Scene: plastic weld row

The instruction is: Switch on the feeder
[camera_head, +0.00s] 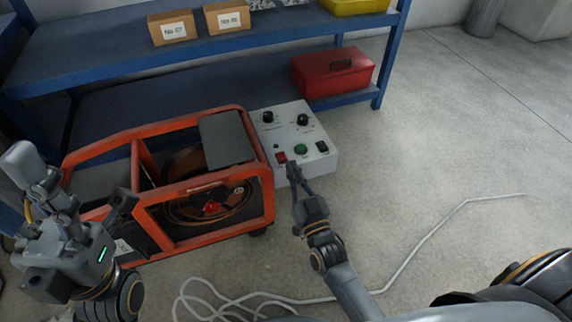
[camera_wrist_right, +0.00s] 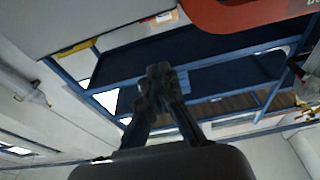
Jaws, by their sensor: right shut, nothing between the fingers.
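The feeder (camera_head: 205,190) is an orange-framed unit with a wire spool inside. A light grey control box (camera_head: 320,163) adjoins its right side. On the box are a red rocker switch (camera_head: 281,157), a green round button (camera_head: 301,149), a black switch (camera_head: 322,147) and two black knobs. My right gripper (camera_head: 292,168) is shut and empty, its tips by the box's front edge, just below and right of the red switch. Contact cannot be told. Its closed fingers also show in the right wrist view (camera_wrist_right: 160,75). My left gripper (camera_head: 75,245) is at the left, before the feeder; its fingers are unclear.
A blue shelf (camera_head: 110,65) stands behind, with cardboard boxes (camera_head: 172,28), a red toolbox (camera_head: 333,74) and a yellow bin (camera_head: 355,5). A pale cable (camera_head: 410,255) lies on the floor in front. The floor at the right is largely free.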

